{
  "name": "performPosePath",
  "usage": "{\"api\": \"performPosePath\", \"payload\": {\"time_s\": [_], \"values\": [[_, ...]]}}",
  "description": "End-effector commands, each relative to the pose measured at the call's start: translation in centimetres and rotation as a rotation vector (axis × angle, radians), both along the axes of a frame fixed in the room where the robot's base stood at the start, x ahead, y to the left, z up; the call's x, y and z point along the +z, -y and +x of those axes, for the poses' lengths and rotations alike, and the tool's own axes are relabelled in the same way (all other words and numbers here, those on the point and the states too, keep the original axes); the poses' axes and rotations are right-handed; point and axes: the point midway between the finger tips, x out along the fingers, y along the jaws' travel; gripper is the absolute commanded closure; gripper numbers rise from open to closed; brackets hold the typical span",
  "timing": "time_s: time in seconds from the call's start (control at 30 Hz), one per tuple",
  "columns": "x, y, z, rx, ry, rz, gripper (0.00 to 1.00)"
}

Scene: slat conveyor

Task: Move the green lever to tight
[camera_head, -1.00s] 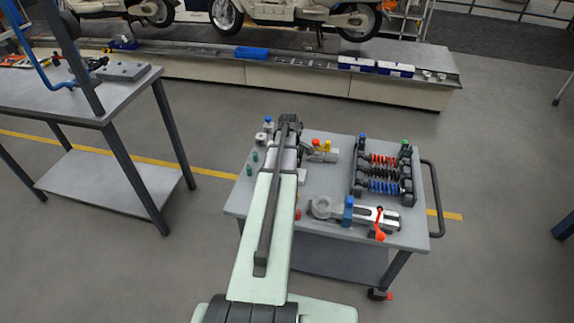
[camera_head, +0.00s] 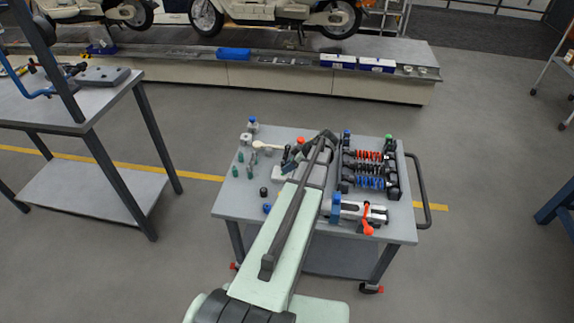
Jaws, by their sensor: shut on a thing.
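My gripper (camera_head: 297,156) is over the middle of the grey cart, beside a small fixture with an orange-red knob (camera_head: 300,141). My own arm and wrist cover most of the fixture and the fingertips. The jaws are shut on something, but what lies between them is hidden. I cannot make out a green lever or a "tight" mark. A pale handle-like part (camera_head: 266,147) sticks out to the left of my gripper.
The cart top (camera_head: 228,205) holds a rack of red and blue springs (camera_head: 369,170), a clamp with an orange-red handle (camera_head: 367,220) and small green pieces at the left. A workbench (camera_head: 100,95) stands left. Open floor surrounds the cart.

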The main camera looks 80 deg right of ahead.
Motion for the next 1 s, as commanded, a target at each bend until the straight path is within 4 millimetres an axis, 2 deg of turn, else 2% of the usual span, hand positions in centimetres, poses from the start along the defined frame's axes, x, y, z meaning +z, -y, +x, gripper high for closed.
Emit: {"api": "performPosePath", "payload": {"time_s": [0.67,0.7,0.93,1.0], "values": [[-0.41,0.14,-0.62,-0.002,-0.011,-0.001,1.00],[-0.41,0.15,-0.62,-0.002,-0.011,-0.001,0.68],[-0.37,0.08,-0.56,-0.002,-0.008,0.000,0.46],[-0.37,0.07,-0.53,-0.001,-0.008,0.001,0.44]]}}
